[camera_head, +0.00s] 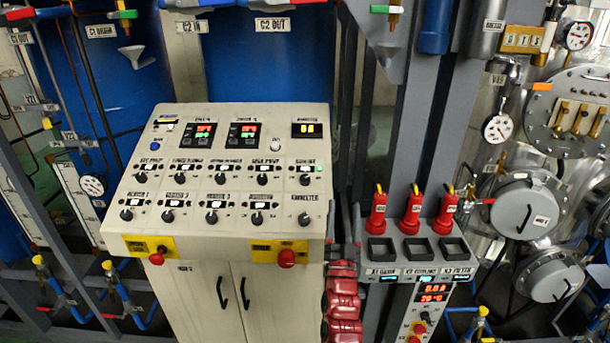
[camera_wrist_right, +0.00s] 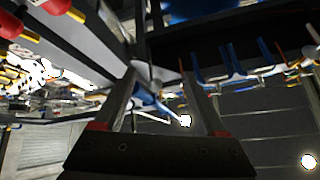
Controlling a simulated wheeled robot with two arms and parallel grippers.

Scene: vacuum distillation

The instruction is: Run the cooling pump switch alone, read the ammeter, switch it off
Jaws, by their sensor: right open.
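The sloped cream control panel (camera_head: 225,160) stands left of centre in the head view, with two rows of black rotary switches. The end switch of the upper row's fourth column (camera_head: 262,180) has a label that may name a pump, too small to read surely. The ammeter display (camera_head: 306,130), at the panel's top right, shows orange digits that look like zeros. A switch at the lower right (camera_head: 304,219) also seems labelled ammeter. My right gripper (camera_wrist_right: 160,76) is open and empty in the right wrist view, away from the panel switches. My left gripper is not in view.
Two red-and-green displays (camera_head: 198,134) sit on the panel. Red emergency buttons on yellow plates (camera_head: 158,250) are on its front edge. Right of it stands a grey console (camera_head: 425,245) with upright red plugs (camera_head: 413,208). Steel vessels (camera_head: 520,208) fill the right side.

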